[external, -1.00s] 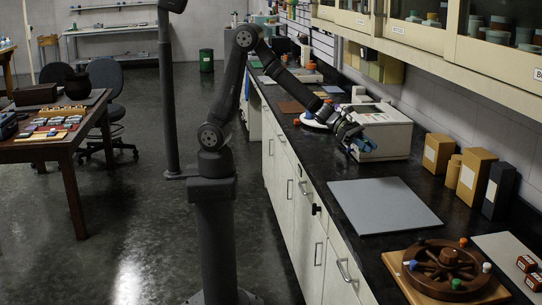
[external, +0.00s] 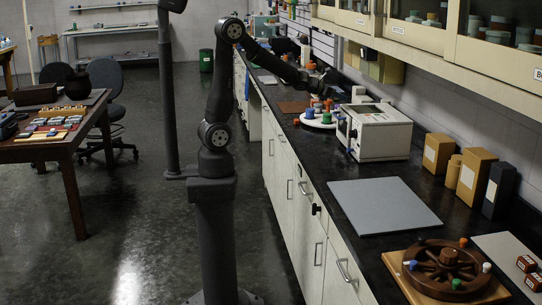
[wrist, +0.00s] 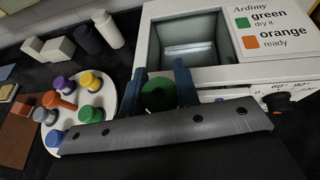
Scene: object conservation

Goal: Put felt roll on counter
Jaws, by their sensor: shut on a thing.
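My gripper (wrist: 162,88) is shut on a green felt roll (wrist: 157,96), which sits between its two blue fingers in the wrist view. In the external view my gripper (external: 320,82) is raised over the counter, near the back of the white dryer box (external: 385,134); the held roll cannot be made out there. The black counter (external: 407,165) runs along the wall. In the wrist view the box's open-topped chamber (wrist: 190,45) lies just beyond the roll.
A round white tray (wrist: 107,98) with several coloured rolls stands left of the box. The box's label (wrist: 267,27) reads green "dry it", orange "ready". A grey mat (external: 384,205) and a wooden wheel rack (external: 445,265) lie nearer on the counter. Tan boxes (external: 438,153) stand by the wall.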

